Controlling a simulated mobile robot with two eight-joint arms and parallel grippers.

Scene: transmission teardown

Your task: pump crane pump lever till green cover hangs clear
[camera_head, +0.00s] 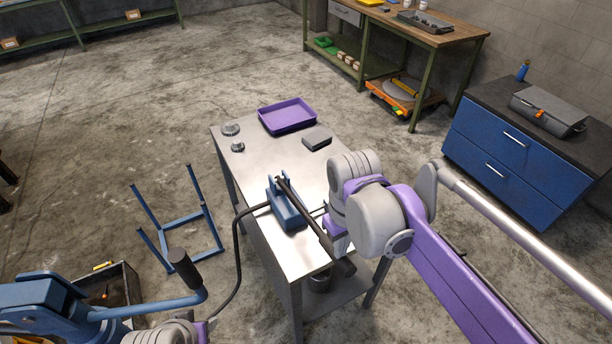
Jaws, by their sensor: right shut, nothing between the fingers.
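The pump (287,211) is a blue block on the steel table, with a black hose running off its left side. Its long dark lever (312,225) slants down toward the near right, ending in a thick dark grip. My right gripper (324,218) is shut and empty, close beside the lever's right side; I cannot tell whether it touches. Part of the lever is close to my purple and grey wrist. Blue crane-like parts (50,292) show at the lower left. I cannot make out the green cover. My left gripper is not in view.
The steel table (262,170) also holds a purple tray (287,128), a grey block (317,138) and small round metal parts (231,129). A blue frame (180,232) stands left on the floor. A blue drawer cabinet (500,158) stands at the right.

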